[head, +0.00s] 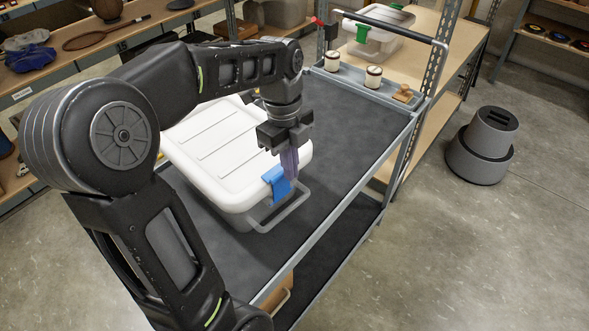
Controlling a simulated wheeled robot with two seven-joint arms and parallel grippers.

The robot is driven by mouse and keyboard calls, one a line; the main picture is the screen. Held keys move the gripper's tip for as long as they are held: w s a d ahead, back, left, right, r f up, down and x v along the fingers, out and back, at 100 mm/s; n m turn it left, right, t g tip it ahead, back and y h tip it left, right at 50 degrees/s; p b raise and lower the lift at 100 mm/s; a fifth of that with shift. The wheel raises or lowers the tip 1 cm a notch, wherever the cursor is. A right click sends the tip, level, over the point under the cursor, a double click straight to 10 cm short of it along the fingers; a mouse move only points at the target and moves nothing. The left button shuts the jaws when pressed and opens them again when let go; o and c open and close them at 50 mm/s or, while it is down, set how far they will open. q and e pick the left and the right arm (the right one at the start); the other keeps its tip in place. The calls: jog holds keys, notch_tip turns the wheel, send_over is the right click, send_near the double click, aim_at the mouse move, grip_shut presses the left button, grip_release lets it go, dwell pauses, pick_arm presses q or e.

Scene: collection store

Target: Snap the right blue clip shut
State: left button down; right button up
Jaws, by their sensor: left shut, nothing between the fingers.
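A box with a white lid (215,150) and a translucent grey body stands on the cart's dark top. A blue clip (275,184) sits at the lid's right front edge, above a grey bail handle (282,209). I cannot tell whether the clip is fully closed. My left gripper (290,174) points down just beside the clip, at the lid's right edge. Its fingers are together with nothing between them. Whether they touch the clip is unclear. My arm hides the back and left part of the box. My right gripper is not in view.
The cart top (345,130) is clear right of the box. Two small jars (372,78) and a wooden piece (403,93) stand in a tray at its far end. Shelves with objects line the back. A grey round bin (483,145) stands on the floor at right.

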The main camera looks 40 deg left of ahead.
pick_arm(q)
jog(key=shift+r, duration=0.1)
dwell(0.5)
jog(key=shift+r+p, duration=0.65)
jog(key=shift+r, duration=0.1)
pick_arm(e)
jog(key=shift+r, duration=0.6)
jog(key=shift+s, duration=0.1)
pick_arm(q)
jog(key=a+r+p, duration=0.3)
jog(key=a+r, duration=0.1)
jog(key=r, duration=0.4)
jog(key=shift+w+a+p, duration=0.2)
jog(key=shift+a+p, duration=0.1)
jog(key=shift+a, duration=0.1)
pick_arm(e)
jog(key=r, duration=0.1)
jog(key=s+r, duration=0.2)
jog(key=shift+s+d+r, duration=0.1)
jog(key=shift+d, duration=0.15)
pick_arm(q)
jog(key=shift+r+n, duration=0.1)
jog(key=shift+n, duration=0.2)
